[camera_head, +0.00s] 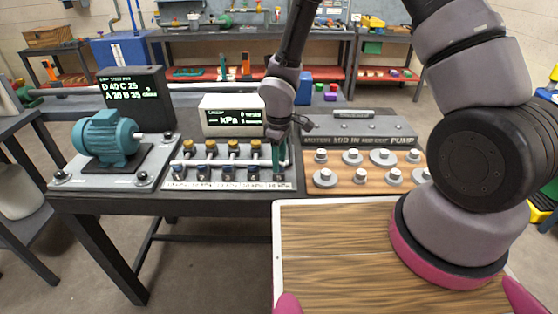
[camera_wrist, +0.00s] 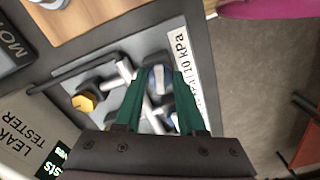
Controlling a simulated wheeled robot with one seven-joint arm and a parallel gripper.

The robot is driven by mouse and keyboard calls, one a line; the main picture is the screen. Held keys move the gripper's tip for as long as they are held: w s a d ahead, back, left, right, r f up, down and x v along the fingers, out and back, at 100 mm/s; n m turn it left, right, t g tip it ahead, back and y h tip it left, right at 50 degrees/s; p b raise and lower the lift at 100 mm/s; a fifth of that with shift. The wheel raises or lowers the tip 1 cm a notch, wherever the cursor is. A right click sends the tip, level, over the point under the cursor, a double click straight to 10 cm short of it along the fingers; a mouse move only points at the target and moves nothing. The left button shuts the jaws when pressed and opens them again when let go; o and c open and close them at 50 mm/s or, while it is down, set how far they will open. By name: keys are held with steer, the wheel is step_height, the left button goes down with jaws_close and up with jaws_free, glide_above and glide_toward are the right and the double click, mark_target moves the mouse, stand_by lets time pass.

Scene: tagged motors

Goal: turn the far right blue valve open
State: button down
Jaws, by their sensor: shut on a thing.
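The valve panel (camera_head: 240,184) lies on the dark bench, with a row of blue valves, gold-capped fittings and a white label strip. The far right blue valve (camera_wrist: 157,80) is between the green fingertips of my gripper (camera_wrist: 154,76) in the wrist view, next to a label reading 10 kPa. In the head view my gripper (camera_head: 280,160) reaches down over the right end of the row and mostly hides this valve. My gripper is shut on the valve. The fingers hide part of its handle, so I cannot tell how far it is turned.
Another blue valve (camera_head: 254,174) stands close on the left. A gold-capped fitting (camera_wrist: 86,101) is near the fingers. The leak tester box (camera_head: 232,116) stands behind the panel. A teal motor (camera_head: 106,138) is at left, and a board with grey discs (camera_head: 362,172) at right.

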steer(key=m, duration=1.1)
steer(key=shift+m, duration=2)
steer(key=c, duration=0.5)
jaws_free()
step_height(320, 180, up, 11)
